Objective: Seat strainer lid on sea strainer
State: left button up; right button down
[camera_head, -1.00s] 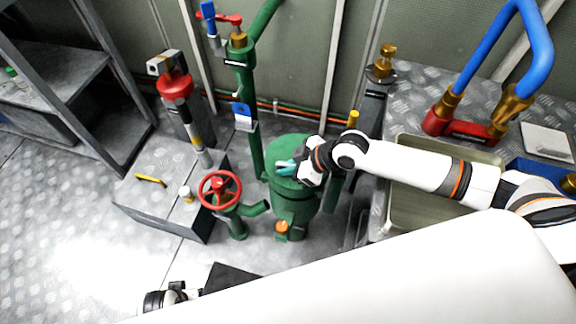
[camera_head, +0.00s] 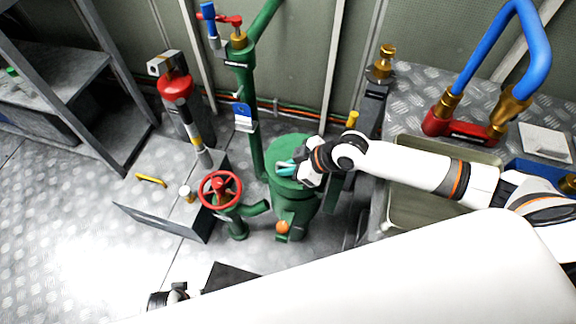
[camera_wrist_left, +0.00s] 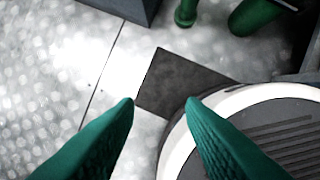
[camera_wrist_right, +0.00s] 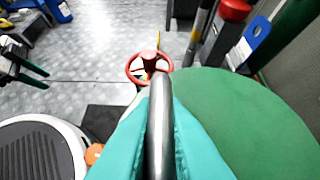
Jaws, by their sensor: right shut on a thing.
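The green sea strainer (camera_head: 296,210) stands upright on the floor as a vertical cylinder. The round green strainer lid (camera_head: 290,150) is at its top; whether it is fully seated cannot be told. In the right wrist view the lid (camera_wrist_right: 250,125) fills the lower right as a flat disc. My right gripper (camera_head: 287,168) is over the lid, its teal fingers shut on a grey metal bar, the lid's handle (camera_wrist_right: 159,130). My left gripper (camera_wrist_left: 160,102) is low over the floor, its green fingers apart with nothing between them; only part of its arm shows in the head view.
A red handwheel valve (camera_head: 220,190) stands just left of the strainer. A grey box (camera_head: 165,200) and a red extinguisher-like cylinder (camera_head: 173,84) are further left. A metal tray (camera_head: 400,215) lies right, under my right arm. A green pipe (camera_head: 248,100) rises behind.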

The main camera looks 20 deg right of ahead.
pick_arm(q)
jog(key=shift+s+f, duration=0.2)
jog(key=shift+s, duration=0.1)
pick_arm(e)
jog(key=shift+w+r, duration=0.1)
jog(key=shift+r, duration=0.1)
dwell(0.3)
pick_arm(q)
jog(key=shift+s+f, duration=0.3)
jog(key=shift+f, duration=0.3)
jog(key=shift+w, duration=0.2)
pick_arm(e)
jog(key=shift+f, duration=0.15)
pick_arm(q)
jog(key=shift+w+r, duration=0.1)
jog(key=shift+r, duration=0.05)
pick_arm(e)
jog(key=shift+f, duration=0.1)
pick_arm(q)
jog(key=shift+d+r, duration=0.1)
jog(key=shift+r, duration=0.15)
jog(key=shift+r, duration=0.65)
pick_arm(e)
jog(key=shift+f, duration=0.4)
